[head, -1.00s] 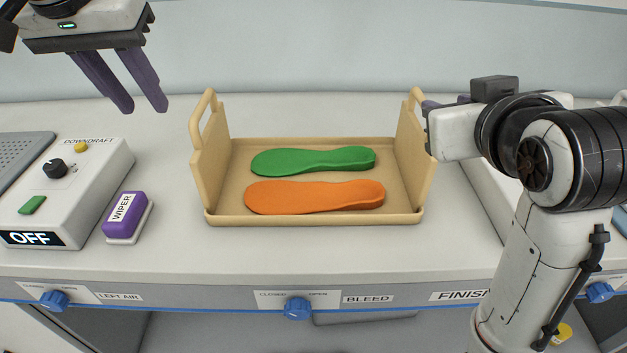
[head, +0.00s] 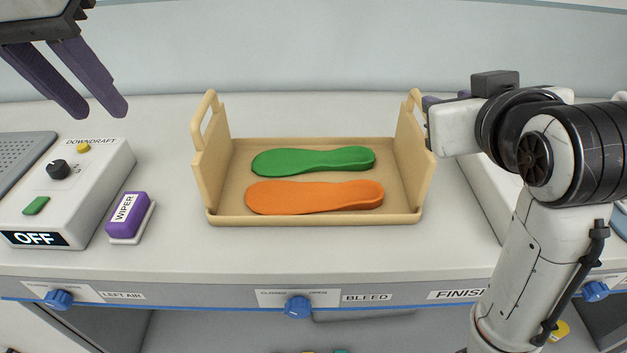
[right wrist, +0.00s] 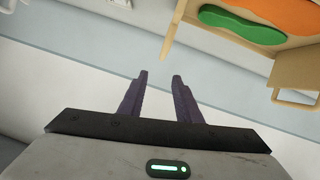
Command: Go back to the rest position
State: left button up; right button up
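My left gripper (head: 102,112) is at the upper left in the head view, above the bench and left of the tray. Its two purple fingers are apart with nothing between them. My right gripper shows in the right wrist view (right wrist: 160,76) with its fingers apart and empty, clear of the tray. In the head view it is mostly hidden behind my right wrist, beside the tray's right end.
A beige two-handled tray (head: 315,219) stands mid-bench with a green insole (head: 312,161) and an orange insole (head: 314,197) lying in it. A control box (head: 95,190) reading OFF and a purple wiper (head: 127,208) are at left. Blue knobs (head: 298,307) line the front edge.

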jog(key=shift+d, duration=0.15)
jog(key=d+p, duration=0.1)
jog(key=d, duration=0.2)
jog(key=shift+d+p, duration=0.15)
jog(key=shift+p, duration=0.15)
jog(key=shift+s, duration=0.1)
dwell(0.6)
